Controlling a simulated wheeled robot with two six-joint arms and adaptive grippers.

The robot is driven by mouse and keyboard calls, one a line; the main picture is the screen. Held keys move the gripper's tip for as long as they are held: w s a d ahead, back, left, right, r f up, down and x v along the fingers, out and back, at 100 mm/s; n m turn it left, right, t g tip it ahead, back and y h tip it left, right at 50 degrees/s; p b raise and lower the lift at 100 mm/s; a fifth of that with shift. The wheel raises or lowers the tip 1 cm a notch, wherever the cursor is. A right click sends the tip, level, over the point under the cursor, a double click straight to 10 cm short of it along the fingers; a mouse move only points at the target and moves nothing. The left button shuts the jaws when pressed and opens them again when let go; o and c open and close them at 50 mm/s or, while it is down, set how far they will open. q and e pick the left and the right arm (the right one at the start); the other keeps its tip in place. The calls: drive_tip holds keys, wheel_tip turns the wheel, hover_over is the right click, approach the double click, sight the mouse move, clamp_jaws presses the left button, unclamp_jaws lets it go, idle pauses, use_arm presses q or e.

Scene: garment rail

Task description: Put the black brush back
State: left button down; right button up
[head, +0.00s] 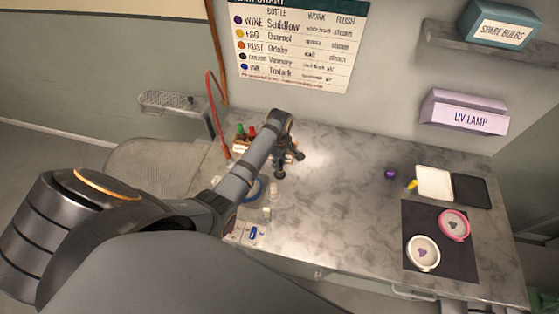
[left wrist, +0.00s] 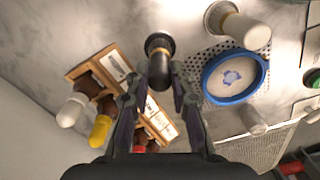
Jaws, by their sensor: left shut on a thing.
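My left gripper (head: 287,165) is over the left part of the grey marble table. In the left wrist view its fingers (left wrist: 157,82) are shut on the black brush (left wrist: 158,58), whose dark rounded end points away from the wrist. The brush is hard to make out in the head view. A wooden rack (left wrist: 92,66) lies below and left of the fingers in the left wrist view. Dark-necked pieces with white (left wrist: 70,113), yellow (left wrist: 99,130) and red tops stand at it, partly hidden by the fingers. My right gripper is in neither view.
A blue-rimmed round dish (left wrist: 207,77) and a white cylinder (left wrist: 246,31) stand right of the brush. A dark mat (head: 412,213) with a white cup (head: 423,253) and pink cup (head: 454,225) lies at the right. The table's middle is clear. A red curved tube (head: 212,100) rises behind.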

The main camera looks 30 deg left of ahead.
use_arm(q)
drive_tip(key=shift+f, duration=0.2)
idle(0.4)
drive_tip(key=c, duration=0.8)
unclamp_jaws()
drive_tip(key=shift+o, duration=0.2)
drive_tip(key=shift+r, duration=3.8)
